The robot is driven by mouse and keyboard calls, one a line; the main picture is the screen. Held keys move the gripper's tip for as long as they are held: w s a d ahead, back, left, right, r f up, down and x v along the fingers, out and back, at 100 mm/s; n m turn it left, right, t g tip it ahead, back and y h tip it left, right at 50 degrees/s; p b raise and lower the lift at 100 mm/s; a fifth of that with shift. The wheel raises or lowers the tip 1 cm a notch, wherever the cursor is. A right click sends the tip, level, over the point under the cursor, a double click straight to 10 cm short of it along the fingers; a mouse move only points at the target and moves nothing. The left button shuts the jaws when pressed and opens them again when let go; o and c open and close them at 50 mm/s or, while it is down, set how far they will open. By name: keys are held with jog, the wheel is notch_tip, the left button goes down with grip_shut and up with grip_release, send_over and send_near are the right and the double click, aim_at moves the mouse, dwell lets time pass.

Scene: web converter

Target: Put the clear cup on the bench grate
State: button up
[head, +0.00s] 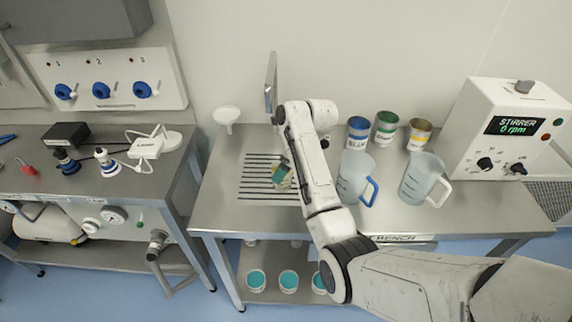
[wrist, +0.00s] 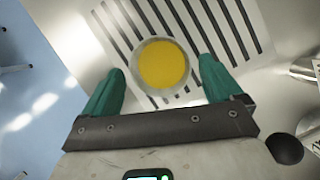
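The clear cup (wrist: 162,65), round and holding yellow contents, stands over the slotted bench grate (wrist: 228,30) in the wrist view. In the head view, the cup is mostly hidden by my gripper (head: 283,172) above the bench grate (head: 255,178). In the wrist view, the green fingers of my gripper (wrist: 162,80) are apart, one on each side of the cup, with narrow gaps showing between them and its rim. The cup looks upright and appears to rest on the grate, though its base is hidden.
Two jugs, one with a blue handle (head: 355,178) and one with a white handle (head: 423,180), stand right of my arm. Several paint-like cans (head: 385,128) and the stirrer (head: 510,135) are behind. A white funnel-like item (head: 227,116) is at back left. Teal-filled cups (head: 256,280) sit below.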

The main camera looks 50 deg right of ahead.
jog(key=shift+r, duration=0.1)
jog(key=v, duration=1.2)
dwell(0.6)
jog(key=shift+r, duration=0.1)
